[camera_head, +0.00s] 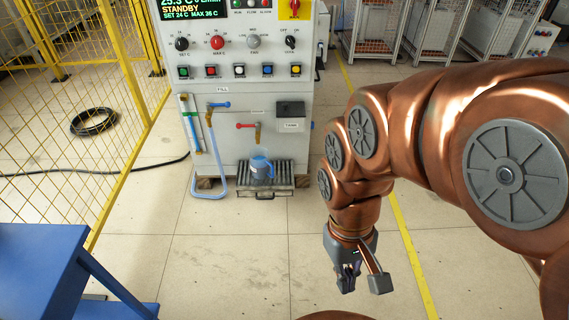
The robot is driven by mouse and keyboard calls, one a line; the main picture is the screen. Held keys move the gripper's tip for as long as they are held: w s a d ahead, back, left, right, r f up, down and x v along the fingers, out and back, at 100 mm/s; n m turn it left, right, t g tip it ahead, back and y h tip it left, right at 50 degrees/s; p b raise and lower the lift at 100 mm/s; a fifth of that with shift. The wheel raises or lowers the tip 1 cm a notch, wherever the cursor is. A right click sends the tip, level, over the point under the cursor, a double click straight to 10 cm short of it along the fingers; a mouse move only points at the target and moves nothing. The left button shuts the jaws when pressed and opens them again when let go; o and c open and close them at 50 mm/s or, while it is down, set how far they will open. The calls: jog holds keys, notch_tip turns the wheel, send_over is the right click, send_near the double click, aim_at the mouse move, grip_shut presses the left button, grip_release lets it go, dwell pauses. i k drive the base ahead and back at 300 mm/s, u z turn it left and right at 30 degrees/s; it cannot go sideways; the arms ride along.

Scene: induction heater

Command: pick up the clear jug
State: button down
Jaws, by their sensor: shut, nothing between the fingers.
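The clear jug (261,168) is small, bluish and see-through, with a blue upper part. It stands on the slatted drip tray (281,182) at the foot of the control cabinet, below a tap with a red handle (248,126). My gripper (363,284) is to the right of the jug and nearer to me, over open floor, apart from it. It points downward, is shut and holds nothing. The jug's handle is too small to make out clearly.
The cabinet (230,88) carries knobs, buttons and a display. A light blue hose (194,165) hangs at its left. A yellow mesh fence (75,100) and blue steps (35,260) stand left. The floor between jug and gripper is clear.

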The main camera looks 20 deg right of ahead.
aim_at(258, 156)
jog(key=z, duration=0.75)
jog(key=i, duration=0.7)
jog(key=u, duration=2.55)
